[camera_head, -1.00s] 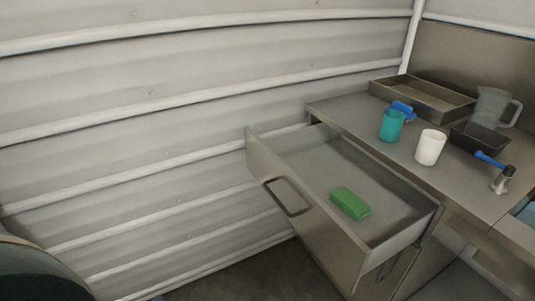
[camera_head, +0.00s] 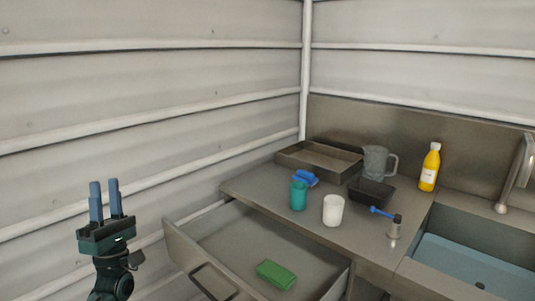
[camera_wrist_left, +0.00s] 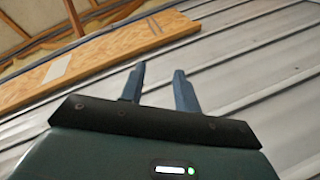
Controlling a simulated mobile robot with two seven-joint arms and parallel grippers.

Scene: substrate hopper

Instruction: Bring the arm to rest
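My left gripper (camera_head: 106,202) stands upright at the lower left of the head view, its two blue fingers pointing up with a gap between them. In the left wrist view the fingers (camera_wrist_left: 159,88) are apart with nothing between them. The gripper is in front of the corrugated wall, left of the open drawer (camera_head: 318,284), and touches nothing that I can see. My right gripper is in neither view.
A green block (camera_head: 276,275) lies in the open drawer. A sink (camera_head: 470,255) is at right.

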